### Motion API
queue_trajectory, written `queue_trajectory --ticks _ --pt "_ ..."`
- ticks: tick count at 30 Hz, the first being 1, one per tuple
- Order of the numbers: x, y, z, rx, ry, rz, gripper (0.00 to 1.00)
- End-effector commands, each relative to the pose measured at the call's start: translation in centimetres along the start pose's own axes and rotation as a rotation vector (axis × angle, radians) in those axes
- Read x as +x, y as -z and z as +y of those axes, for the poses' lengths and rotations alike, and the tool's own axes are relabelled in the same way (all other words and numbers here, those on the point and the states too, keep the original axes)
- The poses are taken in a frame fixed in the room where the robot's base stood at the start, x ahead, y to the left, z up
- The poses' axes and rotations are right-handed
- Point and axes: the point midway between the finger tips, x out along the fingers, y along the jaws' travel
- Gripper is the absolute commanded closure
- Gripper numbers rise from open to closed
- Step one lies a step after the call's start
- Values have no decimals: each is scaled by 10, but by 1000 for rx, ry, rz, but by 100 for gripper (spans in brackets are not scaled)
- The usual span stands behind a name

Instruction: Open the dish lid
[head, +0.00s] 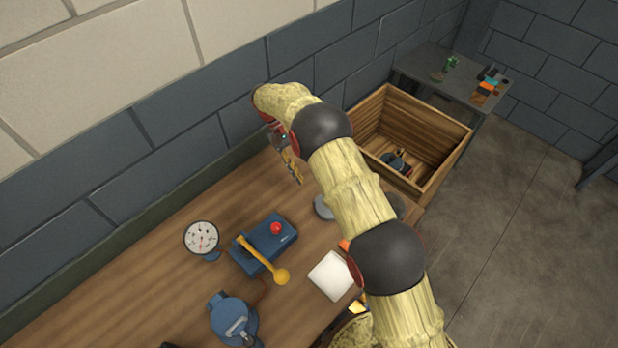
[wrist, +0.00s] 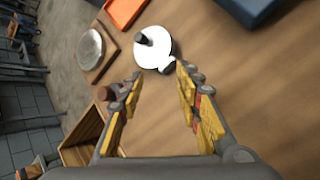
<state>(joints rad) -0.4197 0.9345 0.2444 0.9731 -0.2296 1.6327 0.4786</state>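A round white dish (wrist: 158,55) with a dark knob on top lies on the table in the wrist view, just beyond my fingertips. A small white tab sticks out on its near right side. I cannot tell where its lid parts from its body. In the head view a grey round piece (head: 323,208) shows beside my arm, partly covered; I cannot tell if it is the same dish. My gripper (wrist: 160,72) is open and empty, its two yellow fingers apart and pointing toward the dish. In the head view my gripper (head: 290,162) hangs over the table's back edge side.
A blue box with a red button and yellow lever (head: 270,240), a gauge (head: 202,238), a blue device (head: 232,318) and a white square (head: 331,275) stand on the table. A wooden crate (head: 440,125) is at the table's end. An orange tray (wrist: 125,12) lies past the dish.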

Motion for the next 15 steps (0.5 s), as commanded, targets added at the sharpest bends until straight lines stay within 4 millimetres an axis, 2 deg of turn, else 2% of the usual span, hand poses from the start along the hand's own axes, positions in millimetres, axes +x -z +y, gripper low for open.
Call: queue_trajectory --ticks 3,9,15 --pt "-26 1 -1 0 1 3 65" --pt "-63 1 -1 0 1 1 65" --pt "-84 1 -1 -1 -1 -2 65"
